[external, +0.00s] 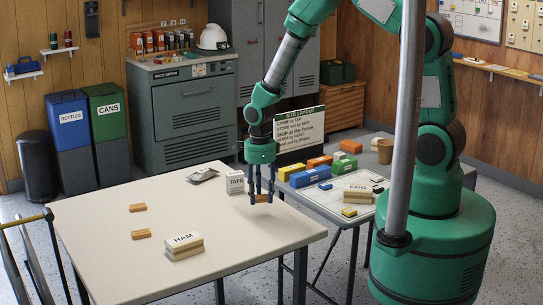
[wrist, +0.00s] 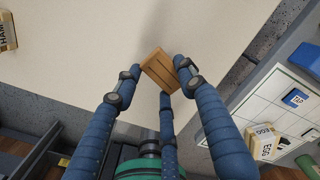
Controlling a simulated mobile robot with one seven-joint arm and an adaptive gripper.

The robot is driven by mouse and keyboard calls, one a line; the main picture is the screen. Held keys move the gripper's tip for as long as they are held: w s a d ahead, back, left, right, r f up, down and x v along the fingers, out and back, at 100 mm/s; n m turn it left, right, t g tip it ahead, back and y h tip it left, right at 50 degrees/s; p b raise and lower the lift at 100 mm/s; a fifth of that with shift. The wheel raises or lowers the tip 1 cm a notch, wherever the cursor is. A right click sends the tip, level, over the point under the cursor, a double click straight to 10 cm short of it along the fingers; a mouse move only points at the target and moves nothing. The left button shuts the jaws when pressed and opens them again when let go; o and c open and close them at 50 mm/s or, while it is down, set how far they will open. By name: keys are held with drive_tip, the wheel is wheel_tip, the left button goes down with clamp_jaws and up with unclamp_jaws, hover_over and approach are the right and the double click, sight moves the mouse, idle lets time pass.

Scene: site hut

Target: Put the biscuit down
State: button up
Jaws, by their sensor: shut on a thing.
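My gripper (external: 261,193) has blue fingers and is shut on a biscuit (external: 262,199). In the wrist view the biscuit (wrist: 160,70) is a tan, grooved block between the fingertips (wrist: 158,84). My gripper points down near the right edge of the cream table (external: 100,262); I cannot tell whether the biscuit touches the tabletop. Two similar biscuits lie on the left part of this table, one farther back (external: 137,208) and one nearer (external: 141,234).
A HAM sandwich (external: 184,246) lies near the table's front. A TAPE box (external: 235,182) and a grey packet (external: 202,174) stand near its back edge. A second table on the right holds a white board (external: 325,207), coloured blocks and an EGG sandwich (external: 357,195). The cream table's middle is clear.

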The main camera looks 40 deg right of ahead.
sight(354, 175)
drive_tip(key=w+d+r+m+b, duration=0.1)
drive_tip(key=w+d+m, duration=0.15)
drive_tip(key=d, duration=0.95)
drive_tip(key=w+d+r+m, duration=0.1)
drive_tip(key=w+d+m, duration=0.15)
drive_tip(key=d, duration=0.85)
drive_tip(key=s+d+r+m, duration=0.1)
drive_tip(key=d, duration=1)
drive_tip(key=s+d+r+m, duration=0.1)
drive_tip(key=d+m, duration=0.1)
drive_tip(key=d, duration=0.9)
drive_tip(key=shift+s+r+m+b, duration=0.2)
drive_tip(key=shift+s+m+b, duration=0.1)
drive_tip(key=shift+b, duration=0.1)
drive_tip(key=shift+f, duration=0.1)
drive_tip(key=shift+f+b, duration=0.75)
drive_tip(key=shift+f, duration=2.3)
drive_tip(key=shift+f+b, duration=0.5)
drive_tip(key=shift+f, duration=1.4)
drive_tip(key=shift+f, duration=0.1)
